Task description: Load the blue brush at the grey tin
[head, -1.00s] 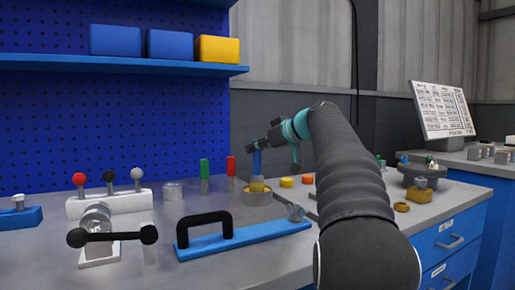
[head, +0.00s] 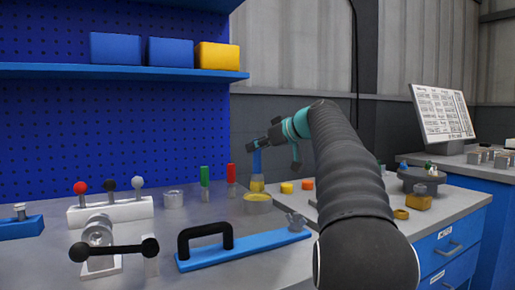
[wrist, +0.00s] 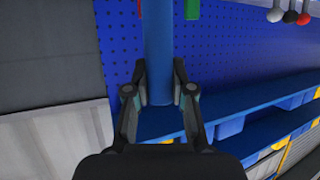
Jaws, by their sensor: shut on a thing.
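The blue brush (head: 257,162) hangs upright from my gripper (head: 256,144), its yellow lower end (head: 257,185) pointing down. The grey tin (head: 257,206), a low round tin with yellow inside, stands on the bench just below the brush. The brush tip appears at or slightly above the tin's far rim; I cannot tell whether they touch. In the wrist view my gripper (wrist: 159,80) is shut on the blue handle (wrist: 158,45), one finger on each side. The tin and the brush's lower end do not show there.
A green-topped item (head: 205,177) and a red-topped item (head: 231,173) stand left of the brush. Yellow (head: 287,187) and orange (head: 307,184) pots stand to its right. A blue bar with a black handle (head: 205,235) lies in front. A shelf (head: 120,70) hangs behind.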

